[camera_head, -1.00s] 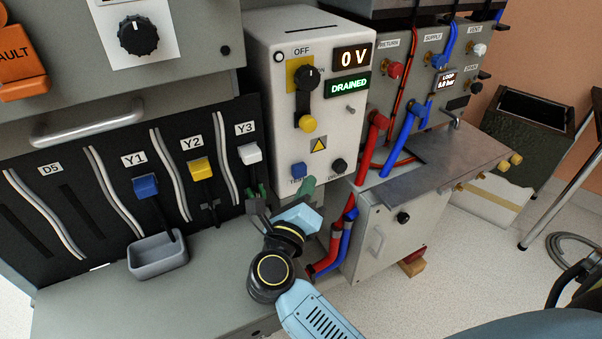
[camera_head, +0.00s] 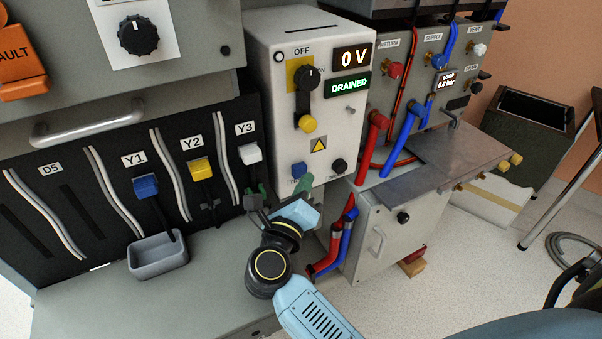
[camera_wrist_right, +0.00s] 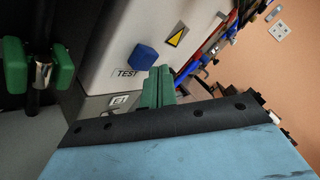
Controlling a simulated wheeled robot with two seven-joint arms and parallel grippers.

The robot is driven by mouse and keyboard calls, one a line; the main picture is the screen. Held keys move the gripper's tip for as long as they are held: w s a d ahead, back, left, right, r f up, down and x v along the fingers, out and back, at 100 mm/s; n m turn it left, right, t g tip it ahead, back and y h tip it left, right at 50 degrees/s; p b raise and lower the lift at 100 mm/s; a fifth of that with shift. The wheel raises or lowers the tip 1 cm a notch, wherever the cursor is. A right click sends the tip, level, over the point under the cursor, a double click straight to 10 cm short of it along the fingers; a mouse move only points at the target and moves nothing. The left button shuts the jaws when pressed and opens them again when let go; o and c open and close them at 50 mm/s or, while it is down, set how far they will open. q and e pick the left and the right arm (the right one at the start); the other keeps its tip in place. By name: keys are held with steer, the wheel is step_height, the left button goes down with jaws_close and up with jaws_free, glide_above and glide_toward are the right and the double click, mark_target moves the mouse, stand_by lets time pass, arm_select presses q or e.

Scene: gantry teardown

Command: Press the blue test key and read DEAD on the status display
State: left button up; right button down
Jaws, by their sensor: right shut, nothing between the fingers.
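The blue test key (camera_head: 298,169) is a small blue block low on the front of the white cabinet (camera_head: 270,100). In the right wrist view the key (camera_wrist_right: 144,57) stands out above its TEST label. The status display (camera_head: 347,86) reads DRAINED in green, and the display above it (camera_head: 352,58) reads 0 V. My right gripper (camera_head: 306,184) is shut and empty, its green fingertips just below and to the right of the key. In the wrist view the fingertips (camera_wrist_right: 157,86) look apart from the key by a small gap. My left gripper is not in view.
A dark round knob (camera_head: 339,166) sits right of the key. The yellow-tipped lever (camera_head: 307,123) is above. The white Y3 plug (camera_head: 250,153) and a grey bin (camera_head: 158,256) are to the left. Red and blue hoses (camera_head: 347,232) run close on the right.

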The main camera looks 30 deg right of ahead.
steer(key=shift+w, duration=0.4)
stand_by(0.6)
steer(key=shift+s, duration=0.15)
steer(key=shift+s+p, duration=0.3)
steer(key=shift+s, duration=0.45)
steer(key=s+p, duration=0.1)
steer(key=s, duration=0.5)
stand_by(0.6)
